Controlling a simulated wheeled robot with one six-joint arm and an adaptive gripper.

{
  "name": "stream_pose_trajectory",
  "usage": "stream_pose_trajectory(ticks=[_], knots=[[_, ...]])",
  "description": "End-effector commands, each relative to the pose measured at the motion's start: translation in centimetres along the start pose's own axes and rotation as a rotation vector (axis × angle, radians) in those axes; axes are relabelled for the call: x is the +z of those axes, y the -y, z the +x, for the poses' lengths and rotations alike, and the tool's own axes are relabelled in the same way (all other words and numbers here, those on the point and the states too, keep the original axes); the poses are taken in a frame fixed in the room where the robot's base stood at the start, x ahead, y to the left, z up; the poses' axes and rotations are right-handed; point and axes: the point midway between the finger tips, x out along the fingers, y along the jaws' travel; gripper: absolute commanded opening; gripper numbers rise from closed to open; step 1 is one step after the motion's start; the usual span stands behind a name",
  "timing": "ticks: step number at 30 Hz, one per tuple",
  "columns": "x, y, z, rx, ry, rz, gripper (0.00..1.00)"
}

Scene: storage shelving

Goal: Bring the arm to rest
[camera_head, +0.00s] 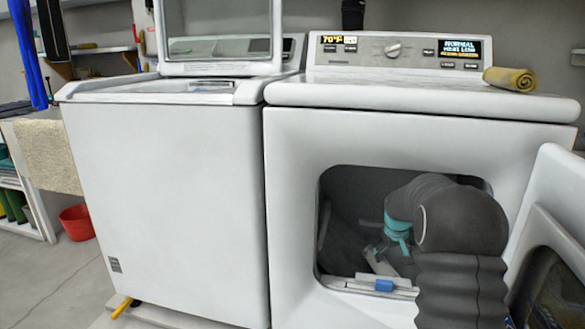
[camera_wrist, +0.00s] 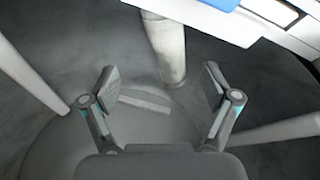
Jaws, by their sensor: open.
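My arm reaches through the open front of the white dryer (camera_head: 290,200), on the right in the head view. My gripper (camera_head: 376,262) is inside the dark drum, low in the opening and partly hidden by my arm. In the wrist view my gripper (camera_wrist: 158,78) has its two fingers spread apart, with nothing between them. The drum wall (camera_wrist: 60,60) lies around it, with pale ribs. One pale rib-like piece (camera_wrist: 165,50) shows beyond the fingers.
The dryer door (camera_head: 562,200) stands open at right. The opening's lower lip bears a blue part (camera_head: 384,285). A rolled yellow cloth (camera_head: 510,79) lies on the dryer. A washer (camera_head: 165,200) with raised lid stands left. A red bucket (camera_head: 77,223) is on the floor.

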Motion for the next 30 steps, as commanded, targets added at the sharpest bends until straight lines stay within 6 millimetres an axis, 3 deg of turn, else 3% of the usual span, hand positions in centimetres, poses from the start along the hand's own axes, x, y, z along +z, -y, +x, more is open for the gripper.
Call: stream_pose_trajectory(ticks=[3,8,21,30], knots=[[4.0,1.5,-0.6,-0.032,0.076,0.050,0.87],[7.5,3.4,-3.9,-0.055,0.124,0.094,0.87],[17.6,9.0,-17.5,-0.100,0.155,0.167,0.87],[24.4,12.1,-25.2,-0.122,0.111,0.176,0.87]])
